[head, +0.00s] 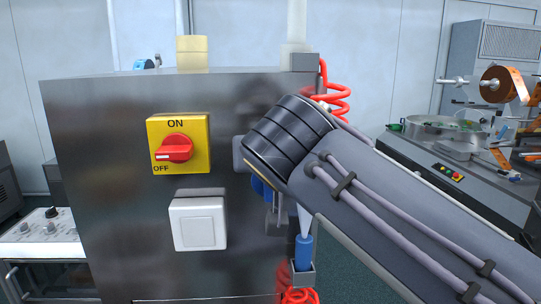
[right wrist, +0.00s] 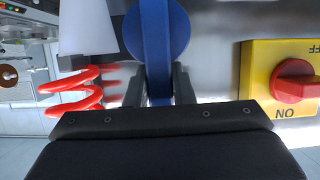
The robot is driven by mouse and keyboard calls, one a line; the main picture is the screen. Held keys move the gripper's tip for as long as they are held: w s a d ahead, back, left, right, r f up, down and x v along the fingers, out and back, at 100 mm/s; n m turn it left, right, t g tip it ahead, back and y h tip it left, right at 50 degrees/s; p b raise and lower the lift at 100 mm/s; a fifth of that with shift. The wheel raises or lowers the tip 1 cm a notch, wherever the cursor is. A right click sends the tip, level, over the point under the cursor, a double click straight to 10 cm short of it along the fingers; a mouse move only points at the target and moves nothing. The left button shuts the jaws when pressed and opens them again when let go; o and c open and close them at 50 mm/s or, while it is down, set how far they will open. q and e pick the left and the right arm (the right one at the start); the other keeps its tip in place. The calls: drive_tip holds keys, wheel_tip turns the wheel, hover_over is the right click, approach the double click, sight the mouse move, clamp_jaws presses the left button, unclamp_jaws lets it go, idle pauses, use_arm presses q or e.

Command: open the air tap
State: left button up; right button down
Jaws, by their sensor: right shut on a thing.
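The air tap has a blue handle with a round hub, seen close in the right wrist view (right wrist: 157,35). In the head view only a small blue part of the tap (head: 262,188) shows below my right wrist, on the front of the steel cabinet. My right gripper (right wrist: 158,85) is shut on the blue handle, one dark finger on each side of it. In the head view my arm hides the fingers and most of the tap. My left gripper is not in view.
The steel cabinet (head: 110,150) carries a yellow box with a red rotary switch (head: 175,149) and a white switch (head: 198,222) left of the tap. A red coiled hose (head: 338,98) hangs at its right edge. A blue fitting (head: 303,252) sits below my arm.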

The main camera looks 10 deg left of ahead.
drive_tip(key=c, duration=1.2)
unclamp_jaws()
drive_tip(key=shift+c, duration=0.2)
drive_tip(key=b+v, duration=0.2)
drive_tip(key=v, duration=0.5)
drive_tip(key=shift+s, duration=0.4)
drive_tip(key=shift+r, duration=0.1)
